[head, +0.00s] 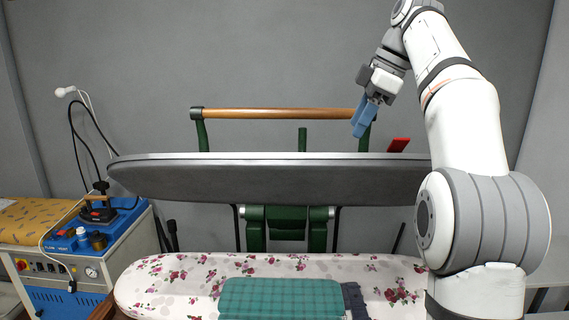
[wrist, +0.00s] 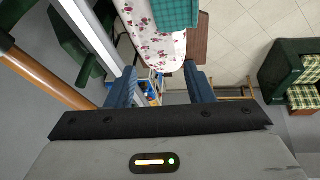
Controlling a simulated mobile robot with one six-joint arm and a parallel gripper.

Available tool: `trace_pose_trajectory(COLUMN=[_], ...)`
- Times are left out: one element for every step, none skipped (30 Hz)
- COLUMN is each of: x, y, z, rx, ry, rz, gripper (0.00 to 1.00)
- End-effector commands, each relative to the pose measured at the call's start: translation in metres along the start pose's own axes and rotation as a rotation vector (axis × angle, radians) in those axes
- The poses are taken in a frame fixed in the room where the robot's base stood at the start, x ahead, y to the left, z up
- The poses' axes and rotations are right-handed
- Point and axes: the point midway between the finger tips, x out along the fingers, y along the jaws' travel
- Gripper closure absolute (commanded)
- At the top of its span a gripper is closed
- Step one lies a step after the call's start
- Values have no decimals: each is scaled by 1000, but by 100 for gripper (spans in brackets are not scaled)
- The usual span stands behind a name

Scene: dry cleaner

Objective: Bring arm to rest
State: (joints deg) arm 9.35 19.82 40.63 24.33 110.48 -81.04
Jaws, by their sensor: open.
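My arm stands at the right of the head view, raised and bent.
The press's grey upper plate (head: 270,178) is raised, with a wooden handle bar (head: 280,114) above. Below is a floral ironing board (head: 170,285) with a folded green checked cloth (head: 282,298). A steam iron (head: 98,210) stands on a blue-topped unit at left. A green armchair (wrist: 290,75) shows right.

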Motion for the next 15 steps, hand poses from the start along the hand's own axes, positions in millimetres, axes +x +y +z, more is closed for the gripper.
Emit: trace_pose_trajectory(x=[3, 5, 8, 10, 12, 16, 18, 22, 26, 30, 35, 42, 48, 54, 64], y=[-4, -6, -8, -10, -12, -15, -17, -20, -24, -27, -32, -38, -44, -50, -60], z=[0, 0, 1, 1, 2, 2, 3, 4, 6, 7, 9, 12, 14, 17, 21], rx=[28, 47, 73, 94, 114, 145, 169, 194, 230, 260, 293, 340, 378, 419, 478], ry=[-4, -6, -10, -13, -15, -19, -23, -27, -33, -37, -42, -50, -56, -63, -73], rz=[4, 6, 9, 13, 14, 19, 21, 25, 29, 34, 39, 47, 53, 61, 73], gripper=[52, 52, 52, 52, 52, 52, 52, 52, 52, 52, 52, 52, 52, 52, 52])
